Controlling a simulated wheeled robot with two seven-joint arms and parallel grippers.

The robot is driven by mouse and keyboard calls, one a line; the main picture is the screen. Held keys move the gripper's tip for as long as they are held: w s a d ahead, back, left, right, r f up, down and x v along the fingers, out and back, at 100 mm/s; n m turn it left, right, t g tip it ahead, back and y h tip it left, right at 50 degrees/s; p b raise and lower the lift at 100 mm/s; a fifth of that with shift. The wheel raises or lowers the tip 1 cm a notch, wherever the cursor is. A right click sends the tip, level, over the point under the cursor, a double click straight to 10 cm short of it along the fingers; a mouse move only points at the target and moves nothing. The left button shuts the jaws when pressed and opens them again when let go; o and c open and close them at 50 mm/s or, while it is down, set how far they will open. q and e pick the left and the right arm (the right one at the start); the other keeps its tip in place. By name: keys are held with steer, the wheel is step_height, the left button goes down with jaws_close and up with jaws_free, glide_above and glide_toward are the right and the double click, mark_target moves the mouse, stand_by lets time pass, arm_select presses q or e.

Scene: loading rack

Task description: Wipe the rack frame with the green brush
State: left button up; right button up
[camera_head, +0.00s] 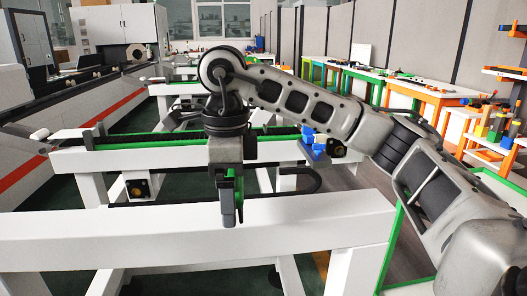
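The white rack frame (330,222) crosses the foreground as a wide beam on white legs. My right arm reaches in from the right, and its gripper (229,205) points down at the beam near the middle of the view. Green parts of the brush (239,187) show at the fingers, which are close together on it; most of the brush is hidden by them. My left gripper is not in view.
More white beams with green and black strips (190,138) lie behind. Blue objects (312,143) sit behind the arm. A grey machine with a red stripe (75,145) is at left. Coloured tables (425,92) and a shelf (490,150) stand at right. The front beam's top looks clear.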

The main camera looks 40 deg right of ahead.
step_height(320, 180, up, 3)
steer(key=shift+w+f+p, duration=0.1)
steer(key=shift+f+p, duration=0.05)
steer(key=shift+p, duration=0.7)
step_height(320, 180, up, 2)
steer(key=shift+r+p, duration=0.1)
steer(key=shift+p, duration=0.65)
steer(key=shift+r, duration=0.15)
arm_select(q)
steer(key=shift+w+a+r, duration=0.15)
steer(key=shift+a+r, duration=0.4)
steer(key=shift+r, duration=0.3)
arm_select(e)
steer(key=shift+r, duration=0.15)
